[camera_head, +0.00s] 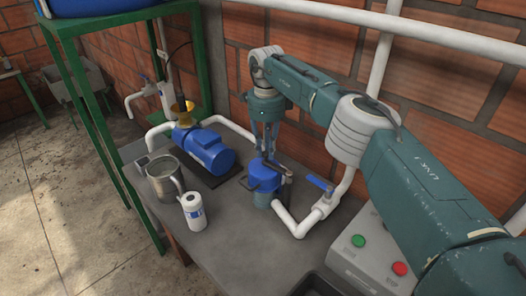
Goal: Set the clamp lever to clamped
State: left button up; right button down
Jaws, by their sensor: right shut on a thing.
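A strainer with a blue lid (263,179) stands on the workbench beside white pipes. A dark clamp lever (281,169) lies across the top of the lid toward the right. My right gripper (267,155) points down from above onto the lid. Its fingers are shut on the clamp lever at the top of the lid; the exact contact is small and partly hidden by the fingers. My left gripper is not in view.
A blue-handled valve (320,183) and a control box with green and red buttons (366,256) are to the right. The brick wall is close behind.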

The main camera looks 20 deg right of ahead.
jog(key=shift+w+d+r+m, duration=0.15)
jog(key=shift+w+d+m, duration=0.2)
jog(key=shift+d+m, duration=0.2)
jog(key=c, duration=1.6)
grip_release()
jog(key=shift+o, duration=0.2)
jog(key=shift+r, duration=3.7)
jog(key=shift+f, duration=0.1)
